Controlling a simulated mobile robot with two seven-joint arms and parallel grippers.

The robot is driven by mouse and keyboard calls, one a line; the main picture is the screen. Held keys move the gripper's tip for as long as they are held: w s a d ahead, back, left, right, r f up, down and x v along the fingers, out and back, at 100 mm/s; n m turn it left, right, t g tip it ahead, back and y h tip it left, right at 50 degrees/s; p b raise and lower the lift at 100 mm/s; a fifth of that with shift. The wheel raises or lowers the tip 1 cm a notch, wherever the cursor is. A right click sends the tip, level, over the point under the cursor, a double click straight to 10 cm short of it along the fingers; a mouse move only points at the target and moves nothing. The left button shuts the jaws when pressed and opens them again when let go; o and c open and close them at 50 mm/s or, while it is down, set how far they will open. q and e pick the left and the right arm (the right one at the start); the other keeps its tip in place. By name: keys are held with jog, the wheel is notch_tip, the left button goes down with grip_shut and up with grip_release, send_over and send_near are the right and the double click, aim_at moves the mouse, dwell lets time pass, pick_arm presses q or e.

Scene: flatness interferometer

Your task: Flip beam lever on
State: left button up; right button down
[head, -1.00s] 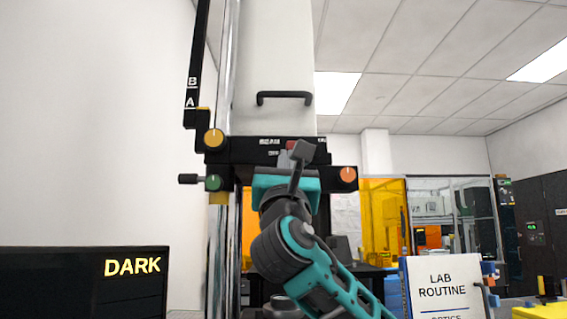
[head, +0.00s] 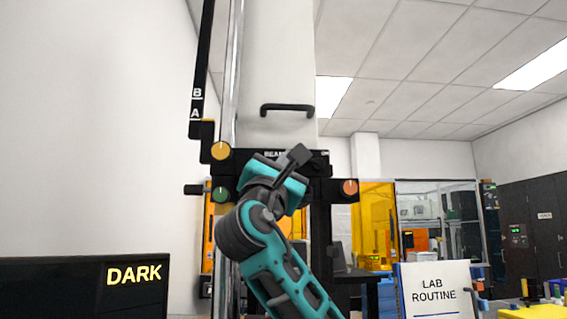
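The black instrument head has a bar (head: 315,163) with a white "BEAM" label (head: 273,154). Another small label shows at the bar's right end. The beam lever itself cannot be made out, as my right arm covers the middle of the bar. My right gripper (head: 277,179) is in front of the bar, just below the label, tilted and facing away from me. Its fingers are hidden behind its teal body, so I cannot tell whether it is open or touches anything. My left gripper is out of view. A dark screen (head: 85,290) at lower left reads "DARK".
A yellow knob (head: 220,151) and a green knob (head: 220,195) are left of my gripper, with an orange knob (head: 349,188) to its right. A black handle (head: 287,108) is above. A "LAB ROUTINE" sign (head: 435,290) stands lower right.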

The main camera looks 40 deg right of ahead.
pick_arm(q)
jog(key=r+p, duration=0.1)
jog(key=p, duration=0.1)
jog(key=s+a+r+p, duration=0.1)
jog(key=p, duration=0.1)
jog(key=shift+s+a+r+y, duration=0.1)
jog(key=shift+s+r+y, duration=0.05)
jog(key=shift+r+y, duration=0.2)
pick_arm(e)
jog(key=r+m+g, duration=0.1)
jog(key=m+g, duration=0.1)
jog(key=m, duration=0.1)
jog(key=r+m+g, duration=0.1)
jog(key=m+g, duration=0.2)
jog(key=r+m+g, duration=0.1)
jog(key=m+g, duration=0.2)
jog(key=m, duration=0.1)
jog(key=shift+s+d+r, duration=0.15)
jog(key=shift+d+r, duration=0.2)
jog(key=shift+r, duration=0.05)
pick_arm(q)
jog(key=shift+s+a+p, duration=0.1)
jog(key=shift+p, duration=0.2)
pick_arm(e)
jog(key=shift+a, duration=0.1)
